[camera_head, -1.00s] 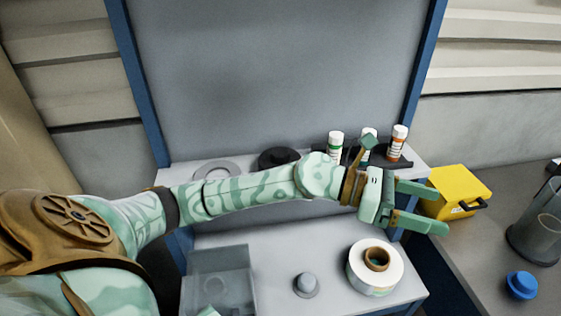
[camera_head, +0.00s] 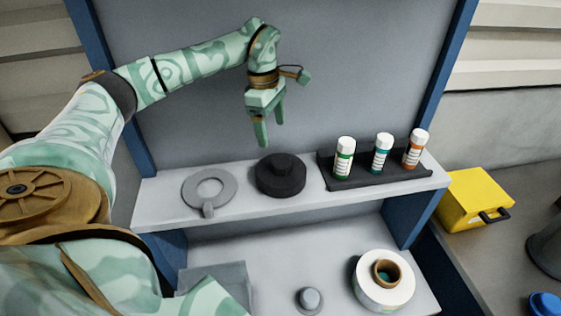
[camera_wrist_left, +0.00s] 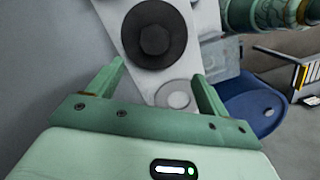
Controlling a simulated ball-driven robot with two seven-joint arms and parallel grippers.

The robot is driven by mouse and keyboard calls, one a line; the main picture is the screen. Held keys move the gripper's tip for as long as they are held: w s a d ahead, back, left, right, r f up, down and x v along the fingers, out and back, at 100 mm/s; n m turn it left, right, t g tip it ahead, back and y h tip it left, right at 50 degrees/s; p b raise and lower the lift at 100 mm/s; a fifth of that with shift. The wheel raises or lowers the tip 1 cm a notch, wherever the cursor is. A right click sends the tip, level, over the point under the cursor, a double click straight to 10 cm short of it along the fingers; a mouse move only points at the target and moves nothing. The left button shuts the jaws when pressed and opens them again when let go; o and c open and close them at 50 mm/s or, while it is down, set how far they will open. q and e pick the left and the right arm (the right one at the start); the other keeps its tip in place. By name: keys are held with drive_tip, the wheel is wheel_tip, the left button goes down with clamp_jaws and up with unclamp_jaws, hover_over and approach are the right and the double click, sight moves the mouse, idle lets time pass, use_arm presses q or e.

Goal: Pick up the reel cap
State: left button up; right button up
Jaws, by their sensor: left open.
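The reel cap seems to be the black round disc with a raised knob (camera_head: 281,178), standing on the upper white shelf. It also shows in the left wrist view as a dark disc (camera_wrist_left: 153,34), beyond my left fingertips. My left gripper (camera_head: 271,132) points down above and slightly behind the black disc, clear of it. Its two fingers are apart with nothing between them, as the left wrist view also shows (camera_wrist_left: 158,72). My right gripper is not in view.
A grey ring (camera_head: 189,198) lies left of the disc; a black rack (camera_head: 375,177) with three bottles stands right. Below are a white roll (camera_head: 400,292), a small grey knob (camera_head: 309,299) and a clear box (camera_head: 236,276). A yellow box (camera_head: 465,199) sits at right.

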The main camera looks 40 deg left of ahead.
use_arm(q)
hover_over(281, 161)
drive_tip(key=s, duration=0.1)
drive_tip(key=f, duration=0.2)
drive_tip(key=a+f, duration=0.1)
drive_tip(key=f, duration=0.1)
drive_tip(key=shift+s+f, duration=0.15)
drive_tip(key=shift+w+f, duration=0.2)
drive_tip(key=shift+f, duration=1)
drive_tip(key=f, duration=0.3)
drive_tip(key=w+f, duration=0.1)
drive_tip(key=shift+d+f+p, duration=0.35)
drive_tip(key=shift+d+f, duration=0.05)
drive_tip(key=shift+s+r, duration=0.1)
drive_tip(key=shift+c, duration=0.3)
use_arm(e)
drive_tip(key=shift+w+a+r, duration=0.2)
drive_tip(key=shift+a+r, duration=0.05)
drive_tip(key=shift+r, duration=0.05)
use_arm(q)
drive_tip(key=c, duration=1.3)
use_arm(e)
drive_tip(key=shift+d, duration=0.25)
